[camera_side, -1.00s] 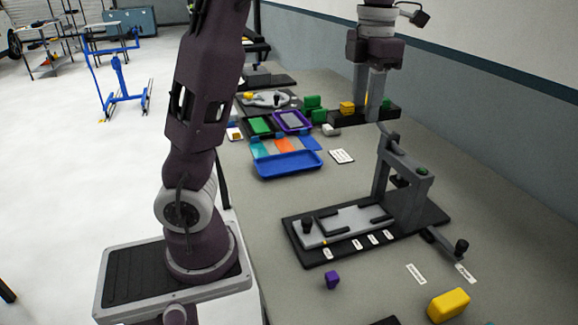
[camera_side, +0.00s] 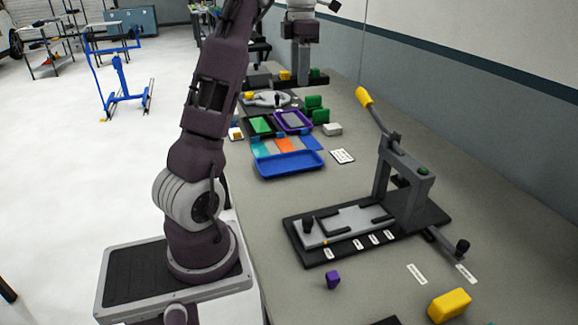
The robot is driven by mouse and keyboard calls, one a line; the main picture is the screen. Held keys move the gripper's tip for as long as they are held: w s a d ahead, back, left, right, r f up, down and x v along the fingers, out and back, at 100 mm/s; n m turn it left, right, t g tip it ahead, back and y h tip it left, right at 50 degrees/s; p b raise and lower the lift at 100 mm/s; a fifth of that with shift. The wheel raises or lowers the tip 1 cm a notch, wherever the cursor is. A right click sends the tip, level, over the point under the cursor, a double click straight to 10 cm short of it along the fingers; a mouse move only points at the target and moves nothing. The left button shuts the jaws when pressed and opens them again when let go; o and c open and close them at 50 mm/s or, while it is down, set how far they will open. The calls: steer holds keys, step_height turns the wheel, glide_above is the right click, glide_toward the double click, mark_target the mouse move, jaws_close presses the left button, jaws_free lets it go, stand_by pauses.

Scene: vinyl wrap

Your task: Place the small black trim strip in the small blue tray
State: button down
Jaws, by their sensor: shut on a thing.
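My gripper (camera_side: 301,80) is at the top centre, held over the far end of the bench. Its fingers point down and are shut on a long black piece (camera_side: 318,77), which appears to be the black trim strip. A small yellow block (camera_side: 285,75) shows at the strip's left part, beside the fingers. The blue tray (camera_side: 289,172) lies on the bench nearer the camera, below the gripper in the picture. No strip is visible in it.
A purple tray (camera_side: 308,127), green blocks (camera_side: 314,108) and a white block (camera_side: 332,129) lie beyond the blue tray. A press with a raised yellow-tipped lever (camera_side: 379,117) stands right. A purple block (camera_side: 333,280) and yellow block (camera_side: 449,305) lie in front.

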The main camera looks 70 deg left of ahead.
mark_target(289, 165)
steer(key=a+f, duration=0.1)
steer(key=f, duration=0.7)
steer(key=s+a+f, duration=0.1)
steer(key=f, duration=0.8)
steer(key=s+f, duration=0.1)
steer(key=f, duration=0.7)
steer(key=shift+a+f, duration=0.2)
steer(key=shift+a, duration=0.2)
steer(key=shift+f, duration=0.15)
steer(key=c, duration=1.3)
jaws_free()
steer(key=shift+o, duration=0.2)
steer(key=shift+w, duration=0.1)
